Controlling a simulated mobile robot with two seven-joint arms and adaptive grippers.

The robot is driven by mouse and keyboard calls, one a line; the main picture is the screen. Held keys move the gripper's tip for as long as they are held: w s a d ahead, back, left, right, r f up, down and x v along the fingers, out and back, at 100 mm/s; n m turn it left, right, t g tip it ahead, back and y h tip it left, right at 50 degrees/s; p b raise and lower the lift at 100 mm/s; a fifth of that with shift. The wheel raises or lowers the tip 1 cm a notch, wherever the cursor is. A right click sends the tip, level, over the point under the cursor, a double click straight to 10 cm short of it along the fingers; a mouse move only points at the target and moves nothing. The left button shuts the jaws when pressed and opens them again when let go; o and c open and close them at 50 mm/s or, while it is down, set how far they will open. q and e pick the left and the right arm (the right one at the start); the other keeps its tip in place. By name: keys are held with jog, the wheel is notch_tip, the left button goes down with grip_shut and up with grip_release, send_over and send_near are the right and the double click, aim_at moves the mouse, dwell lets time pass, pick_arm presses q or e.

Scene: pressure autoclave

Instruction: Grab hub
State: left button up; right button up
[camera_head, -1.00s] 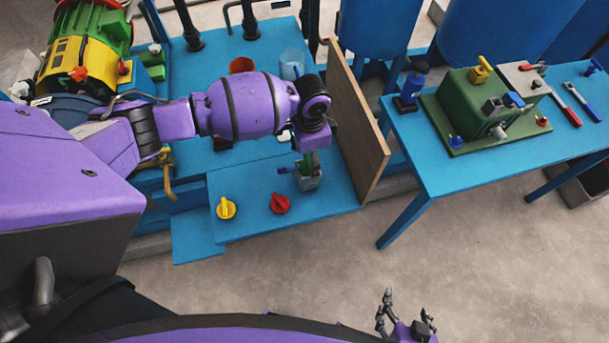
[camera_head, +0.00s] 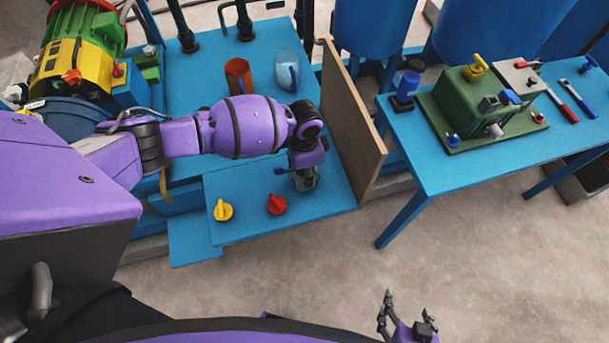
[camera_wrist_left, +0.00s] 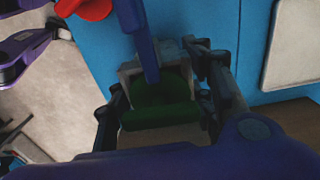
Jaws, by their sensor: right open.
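The likely hub is a small grey-and-green block with a blue lever (camera_wrist_left: 135,35). It stands on the blue bench, and its green part (camera_wrist_left: 165,108) shows in the left wrist view. In the head view the block (camera_head: 305,184) is partly hidden under my left gripper (camera_head: 303,172). In the left wrist view my left gripper (camera_wrist_left: 160,95) has its fingers spread, one on each side of the block. I cannot tell whether they touch it. My right gripper (camera_head: 403,312) is open and empty above the floor at the bottom of the head view.
A red knob (camera_head: 277,204) and a yellow knob (camera_head: 223,210) are left of the block. A wooden panel (camera_head: 352,130) stands upright to its right. An orange cup (camera_head: 238,76) and a clear cup (camera_head: 287,68) are behind. A blue table (camera_head: 450,180) is further right.

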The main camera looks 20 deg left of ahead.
pick_arm(q)
jog(key=c, duration=0.7)
jog(key=shift+r, duration=0.1)
jog(key=shift+c, duration=0.2)
